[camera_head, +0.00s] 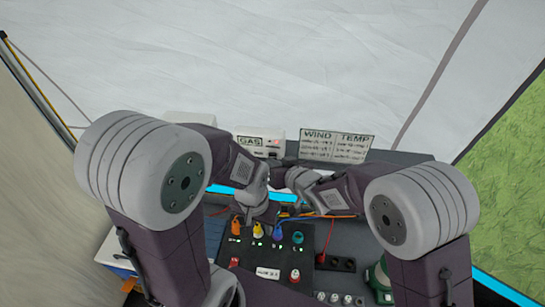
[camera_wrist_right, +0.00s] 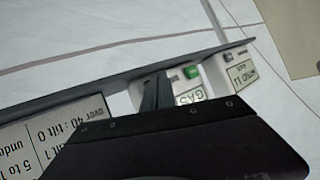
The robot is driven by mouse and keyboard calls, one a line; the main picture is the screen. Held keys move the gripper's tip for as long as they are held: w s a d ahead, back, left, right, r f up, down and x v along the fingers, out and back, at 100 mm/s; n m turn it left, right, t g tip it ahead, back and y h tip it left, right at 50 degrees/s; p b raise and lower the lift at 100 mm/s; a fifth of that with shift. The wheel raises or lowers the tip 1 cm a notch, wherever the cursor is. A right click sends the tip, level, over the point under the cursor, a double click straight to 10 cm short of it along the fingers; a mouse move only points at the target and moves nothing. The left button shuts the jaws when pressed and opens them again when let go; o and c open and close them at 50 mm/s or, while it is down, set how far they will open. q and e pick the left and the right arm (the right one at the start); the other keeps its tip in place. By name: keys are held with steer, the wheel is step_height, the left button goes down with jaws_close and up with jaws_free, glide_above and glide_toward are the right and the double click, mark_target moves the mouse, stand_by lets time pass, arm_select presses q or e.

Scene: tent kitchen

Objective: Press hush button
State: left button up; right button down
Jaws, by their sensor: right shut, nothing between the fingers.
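A white box labelled GAS (camera_head: 262,141) stands at the back of the bench in the head view, with a small red spot on its front. In the right wrist view the GAS box (camera_wrist_right: 188,95) appears upside down, with a green button-like part (camera_wrist_right: 192,72) on it. My right gripper (camera_wrist_right: 157,90) is shut and empty, its dark fingers pointing up in front of the GAS box's left part. I cannot tell if they touch it. My left gripper (camera_head: 262,214) is low, over the panel's back edge; its fingers are too small to read. No button marked hush is legible.
A WIND/TEMP sign (camera_head: 336,146) stands right of the GAS box. A black panel (camera_head: 262,258) with coloured plugs and cables lies in front. A second white box (camera_wrist_right: 243,72) stands beside the GAS box in the wrist view. A green object (camera_head: 378,280) is at the right.

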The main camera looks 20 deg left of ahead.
steer(key=shift+w+a, duration=0.1)
steer(key=shift+w, duration=0.35)
stand_by(0.5)
steer(key=shift+s, duration=0.1)
steer(key=shift+s+d, duration=0.2)
steer(key=shift+s, duration=0.55)
steer(key=shift+b, duration=0.3)
steer(key=s+b, duration=0.1)
steer(key=s, duration=0.1)
steer(key=s+d+b, duration=0.1)
steer(key=s, duration=0.2)
steer(key=shift+s+f, duration=0.1)
